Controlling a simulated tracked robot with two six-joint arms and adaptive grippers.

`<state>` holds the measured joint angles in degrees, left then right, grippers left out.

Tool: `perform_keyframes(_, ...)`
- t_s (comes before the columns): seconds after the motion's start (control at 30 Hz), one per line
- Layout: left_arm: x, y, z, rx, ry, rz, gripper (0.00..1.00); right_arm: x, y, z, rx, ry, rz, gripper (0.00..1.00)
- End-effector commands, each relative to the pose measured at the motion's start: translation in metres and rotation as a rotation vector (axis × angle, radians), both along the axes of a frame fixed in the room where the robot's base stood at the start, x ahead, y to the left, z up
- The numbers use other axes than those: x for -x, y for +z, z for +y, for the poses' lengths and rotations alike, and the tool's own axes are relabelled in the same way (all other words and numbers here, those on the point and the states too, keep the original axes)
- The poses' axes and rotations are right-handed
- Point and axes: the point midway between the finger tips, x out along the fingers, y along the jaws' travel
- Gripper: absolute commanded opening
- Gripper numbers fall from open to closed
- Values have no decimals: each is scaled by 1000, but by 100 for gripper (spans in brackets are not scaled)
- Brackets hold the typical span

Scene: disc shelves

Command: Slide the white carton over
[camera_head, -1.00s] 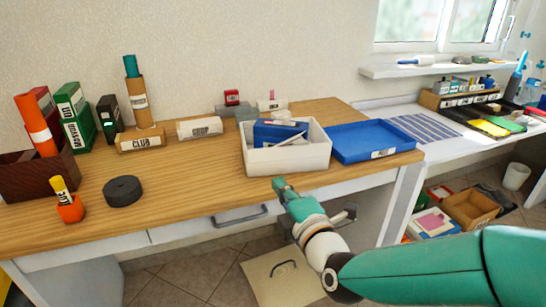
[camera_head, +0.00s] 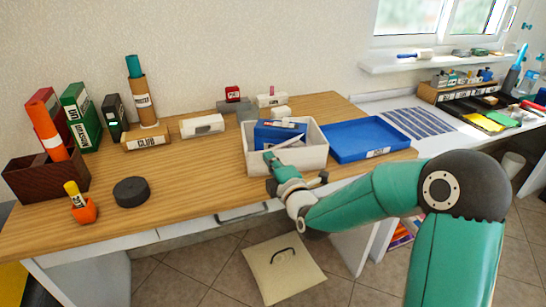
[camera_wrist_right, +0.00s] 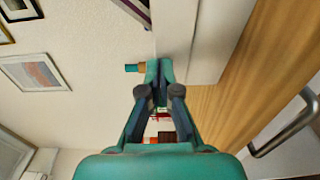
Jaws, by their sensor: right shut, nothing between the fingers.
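The white carton (camera_head: 310,158) is an open box on the wooden desk, left of the blue tray, with blue items and a pale strip inside. My right gripper (camera_head: 270,160) is shut and empty at the carton's front left, its fingertips overlapping the front wall in the head view. In the right wrist view the shut fingertips (camera_wrist_right: 160,75) are right beside the carton's pale wall (camera_wrist_right: 208,40); I cannot tell whether they touch it. My left gripper is out of view.
The blue tray (camera_head: 395,142) lies close to the carton's right side. A white roll (camera_head: 201,125) and a grey block (camera_head: 247,111) stand behind and left. A black disc (camera_head: 131,191) lies farther left, with bare desktop between it and the carton.

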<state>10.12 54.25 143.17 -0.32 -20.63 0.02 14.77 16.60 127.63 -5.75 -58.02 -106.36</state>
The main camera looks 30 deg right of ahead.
Motion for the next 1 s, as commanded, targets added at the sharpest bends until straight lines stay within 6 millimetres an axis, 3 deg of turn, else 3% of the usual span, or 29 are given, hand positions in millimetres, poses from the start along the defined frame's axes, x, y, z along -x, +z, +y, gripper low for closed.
perform_keyframes(0.37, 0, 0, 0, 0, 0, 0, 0, -2, 0, -3, -1, 0, 1, 0)
perform_keyframes(0.63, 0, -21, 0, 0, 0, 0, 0, -12, -3, -19, 1, -2, -2, 0)
perform_keyframes(1.0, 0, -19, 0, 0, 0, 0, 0, -13, 0, -20, 0, -1, 1, 0)
